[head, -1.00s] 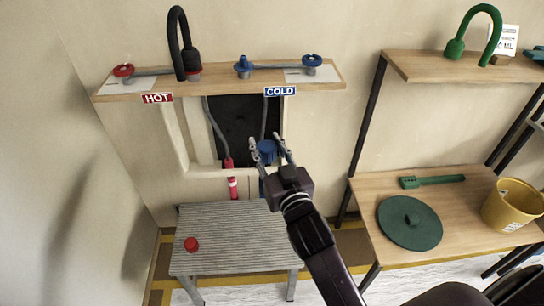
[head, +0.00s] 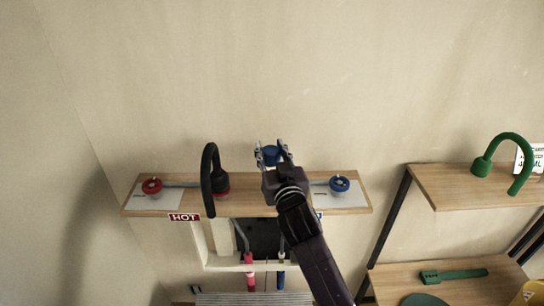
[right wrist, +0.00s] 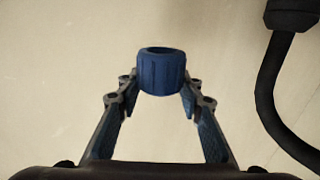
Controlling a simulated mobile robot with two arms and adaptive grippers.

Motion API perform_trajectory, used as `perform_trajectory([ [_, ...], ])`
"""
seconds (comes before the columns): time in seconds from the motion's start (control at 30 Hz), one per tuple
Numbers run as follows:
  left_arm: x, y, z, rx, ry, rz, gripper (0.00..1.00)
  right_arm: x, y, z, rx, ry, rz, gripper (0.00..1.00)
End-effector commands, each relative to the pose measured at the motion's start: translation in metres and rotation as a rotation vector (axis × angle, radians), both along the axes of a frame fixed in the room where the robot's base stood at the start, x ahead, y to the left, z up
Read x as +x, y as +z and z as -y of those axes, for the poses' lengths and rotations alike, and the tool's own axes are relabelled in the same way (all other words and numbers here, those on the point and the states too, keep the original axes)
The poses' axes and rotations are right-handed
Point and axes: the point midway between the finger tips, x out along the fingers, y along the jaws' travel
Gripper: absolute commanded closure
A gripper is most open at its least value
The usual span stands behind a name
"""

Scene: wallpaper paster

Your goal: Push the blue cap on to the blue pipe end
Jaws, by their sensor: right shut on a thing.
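My right gripper (head: 272,153) is shut on the blue cap (head: 271,152), in front of the wall and above the wooden shelf. In the right wrist view the cap (right wrist: 161,72) is a ribbed blue ring with an opening on top, held between the fingertips (right wrist: 161,90). The blue pipe (head: 281,280) shows low in the head view, at the wall recess, with a pale band near its top. The cap is well above this pipe and apart from it. My left gripper is not in view.
The wooden shelf (head: 240,204) carries a black faucet (head: 209,180), a red knob (head: 152,187) and a blue knob (head: 340,184). A red pipe (head: 250,280) stands beside the blue one. Right of these is a shelf with a green faucet (head: 515,150).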

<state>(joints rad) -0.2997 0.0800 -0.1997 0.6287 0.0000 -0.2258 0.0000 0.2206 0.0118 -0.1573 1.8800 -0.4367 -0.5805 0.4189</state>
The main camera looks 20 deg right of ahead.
Motion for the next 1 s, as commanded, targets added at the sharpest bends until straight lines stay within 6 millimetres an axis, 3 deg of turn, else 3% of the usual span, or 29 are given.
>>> perform_trajectory([
  [0.57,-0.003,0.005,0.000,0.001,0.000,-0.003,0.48,0.001,0.004,0.000,0.001,-0.001,-0.001,0.86],
  [1.0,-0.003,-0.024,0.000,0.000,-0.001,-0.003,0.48,0.000,-0.033,0.000,0.000,-0.002,-0.002,0.86],
])
